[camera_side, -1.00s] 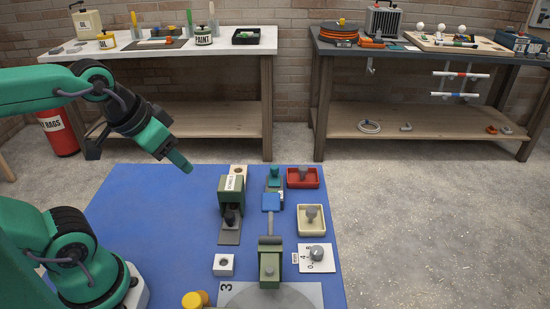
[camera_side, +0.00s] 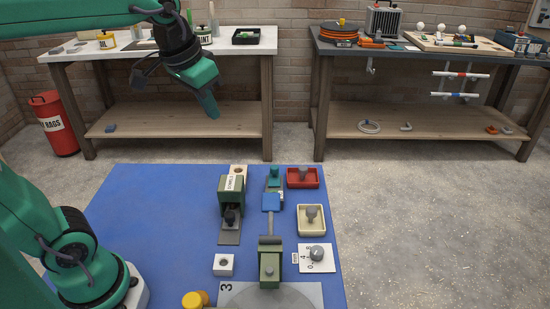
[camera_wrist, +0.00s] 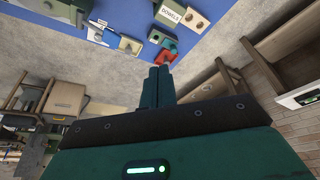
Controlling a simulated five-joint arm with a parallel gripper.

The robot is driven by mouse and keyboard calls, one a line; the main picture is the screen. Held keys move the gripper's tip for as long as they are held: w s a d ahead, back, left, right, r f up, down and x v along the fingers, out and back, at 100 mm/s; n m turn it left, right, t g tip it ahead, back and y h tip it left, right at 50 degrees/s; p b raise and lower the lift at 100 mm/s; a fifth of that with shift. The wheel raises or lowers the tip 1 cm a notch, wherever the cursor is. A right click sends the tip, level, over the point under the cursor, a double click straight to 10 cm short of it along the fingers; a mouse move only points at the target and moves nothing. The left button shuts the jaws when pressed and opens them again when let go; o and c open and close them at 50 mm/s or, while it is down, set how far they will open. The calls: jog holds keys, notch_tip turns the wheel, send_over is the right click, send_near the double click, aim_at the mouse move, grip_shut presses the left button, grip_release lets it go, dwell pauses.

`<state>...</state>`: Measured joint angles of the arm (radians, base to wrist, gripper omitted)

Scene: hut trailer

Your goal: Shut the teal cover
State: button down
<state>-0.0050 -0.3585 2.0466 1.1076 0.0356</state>
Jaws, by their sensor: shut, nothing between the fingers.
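A small teal piece (camera_side: 274,174), which looks like the teal cover, stands at the far end of the blue mat, just behind a blue block (camera_side: 271,202). It is too small to tell how far open it is. In the wrist view a teal piece (camera_wrist: 168,45) shows just beyond my fingertips, beside the red tray (camera_wrist: 165,58). My gripper (camera_side: 209,106) is shut and empty, raised well above the mat and to the left of the teal piece. Its closed fingers also show in the wrist view (camera_wrist: 159,74).
On the blue mat (camera_side: 150,210) stand a green dowel block (camera_side: 232,190), a red tray (camera_side: 316,180), a cream tray (camera_side: 312,231), a dial plate (camera_side: 317,259) and a white square block (camera_side: 223,264). The mat's left half is mostly clear. Two workbenches stand behind.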

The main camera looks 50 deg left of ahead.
jog(key=w+g, duration=0.3)
jog(key=w, duration=1.7)
jog(key=w+f+g, duration=0.2)
jog(key=w+f, duration=0.3)
jog(key=f, duration=0.3)
jog(key=w+a+f+m+g, duration=0.1)
jog(key=w+f, duration=0.3)
jog(key=f, duration=0.4)
jog(key=shift+w+a+g, duration=0.15)
jog(key=shift+w+g, duration=0.2)
jog(key=shift+g, duration=0.05)
jog(key=shift+f, duration=0.25)
